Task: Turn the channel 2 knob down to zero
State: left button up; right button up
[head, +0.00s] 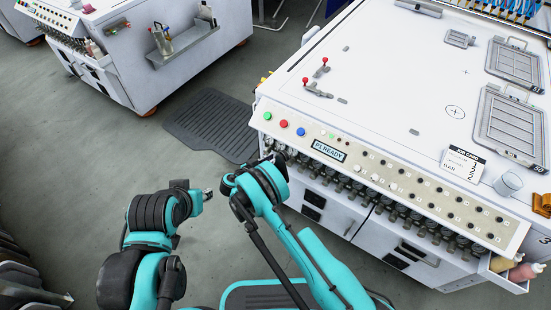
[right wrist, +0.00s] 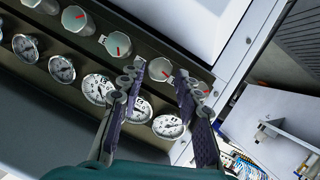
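In the right wrist view a row of pale round knobs with red pointer marks runs along the panel, with a row of dial gauges (right wrist: 97,88) beside it. My right gripper (right wrist: 156,80) is open, its fingertips either side of the second knob from the right end (right wrist: 160,69); I cannot tell whether they touch it. That knob's red mark points to the lower right. The end knob (right wrist: 205,88) is partly hidden behind the right finger. In the head view my right gripper (head: 270,161) is at the panel's left end. My left gripper (head: 207,193) is away from the panel, too small to read.
The white machine (head: 390,75) carries a "P1 READY" display (head: 328,151) and coloured buttons. A glass (head: 508,184) stands at its right. Bottles (head: 523,272) sit in a side holder. A dark floor mat (head: 212,124) lies left of it.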

jog(key=v, duration=1)
jog(key=shift+r, duration=0.1)
